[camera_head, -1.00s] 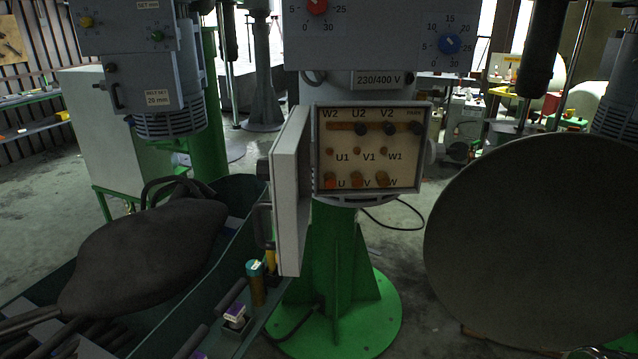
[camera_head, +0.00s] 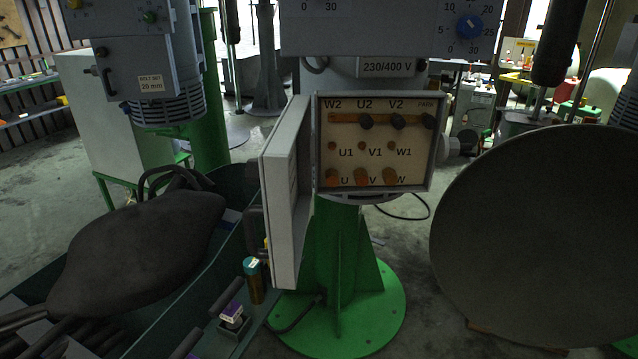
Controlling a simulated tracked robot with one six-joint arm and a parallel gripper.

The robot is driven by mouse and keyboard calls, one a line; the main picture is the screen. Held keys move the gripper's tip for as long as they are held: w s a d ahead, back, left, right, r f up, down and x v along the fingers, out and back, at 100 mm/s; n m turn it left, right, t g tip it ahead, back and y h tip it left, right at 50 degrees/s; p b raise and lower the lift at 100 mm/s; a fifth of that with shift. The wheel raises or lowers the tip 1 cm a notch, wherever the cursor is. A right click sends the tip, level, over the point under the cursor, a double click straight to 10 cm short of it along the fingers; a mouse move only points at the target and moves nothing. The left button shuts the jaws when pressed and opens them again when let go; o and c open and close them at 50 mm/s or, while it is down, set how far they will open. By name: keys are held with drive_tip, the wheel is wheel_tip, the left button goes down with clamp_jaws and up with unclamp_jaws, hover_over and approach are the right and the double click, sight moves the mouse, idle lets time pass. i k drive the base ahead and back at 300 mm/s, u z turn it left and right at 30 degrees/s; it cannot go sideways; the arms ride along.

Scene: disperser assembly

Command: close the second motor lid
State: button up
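The motor terminal box (camera_head: 373,145) faces me in the middle, below a 230/400 V label. Its inside panel shows, with terminals marked W2, U2, V2, U1, V1, W1 and U, V, W. Its lid (camera_head: 287,190) is a light grey slab standing open at the box's left side, swung out toward me and seen nearly edge-on. A dark handle shows at the lid's left edge. My gripper is not in view, and nothing visible touches the lid.
A green tray (camera_head: 225,262) with a dark bag-like object (camera_head: 135,250) fills the lower left. A large dark disc (camera_head: 540,240) blocks the right. Another motor (camera_head: 160,85) stands at upper left. Floor shows around the green pedestal (camera_head: 340,300).

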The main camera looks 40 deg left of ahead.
sight(285, 167)
drive_tip(key=z, duration=0.55)
drive_tip(key=k, duration=1.3)
drive_tip(key=u, duration=1.65)
drive_tip(key=i, duration=0.8)
